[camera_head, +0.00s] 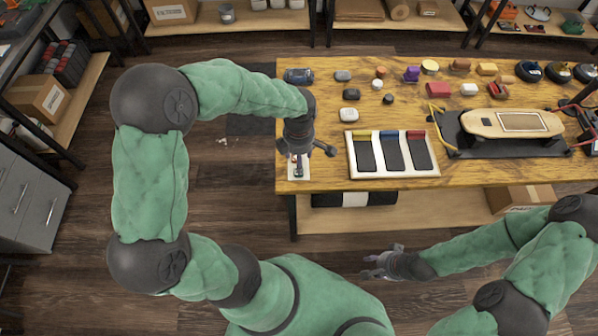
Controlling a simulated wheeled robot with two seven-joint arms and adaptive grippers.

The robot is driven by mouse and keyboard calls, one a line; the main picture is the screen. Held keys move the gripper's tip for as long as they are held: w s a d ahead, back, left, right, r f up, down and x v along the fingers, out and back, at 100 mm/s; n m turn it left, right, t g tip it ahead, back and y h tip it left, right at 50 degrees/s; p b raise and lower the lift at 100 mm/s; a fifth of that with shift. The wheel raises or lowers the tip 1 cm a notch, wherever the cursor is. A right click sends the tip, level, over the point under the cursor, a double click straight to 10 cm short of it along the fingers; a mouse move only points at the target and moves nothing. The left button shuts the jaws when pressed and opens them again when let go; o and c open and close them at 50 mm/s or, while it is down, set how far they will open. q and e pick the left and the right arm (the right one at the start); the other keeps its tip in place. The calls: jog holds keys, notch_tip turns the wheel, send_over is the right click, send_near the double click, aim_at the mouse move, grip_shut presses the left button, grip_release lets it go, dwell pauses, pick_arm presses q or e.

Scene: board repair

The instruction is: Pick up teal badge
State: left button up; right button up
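A small white card or pad (293,174) lies at the table's front left corner, with a small dark and greenish item (298,169) on or just above it. This item may be the teal badge, but it is too small and too covered to be sure. My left gripper (299,158) points down right over it and hides part of it. I cannot tell whether its fingertips are apart or closed on the item. My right gripper (380,263) is off the table's front edge, with its fingers apart and empty.
A white tray (391,174) with three dark slots, tabbed yellow, blue and red, lies right of my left gripper. A wooden skateboard deck (512,123) rests on a dark mat. Several small coloured parts and wheels lie along the back of the wooden table (320,183).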

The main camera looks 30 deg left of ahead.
pick_arm(q)
jog(key=f+b, duration=0.1)
jog(key=f, duration=0.2)
jog(key=f+b, duration=0.1)
jog(key=f, duration=0.2)
jog(key=shift+d+f+b, duration=0.2)
jog(key=shift+f+b, duration=0.1)
jog(key=shift+f, duration=0.05)
jog(key=c, duration=0.7)
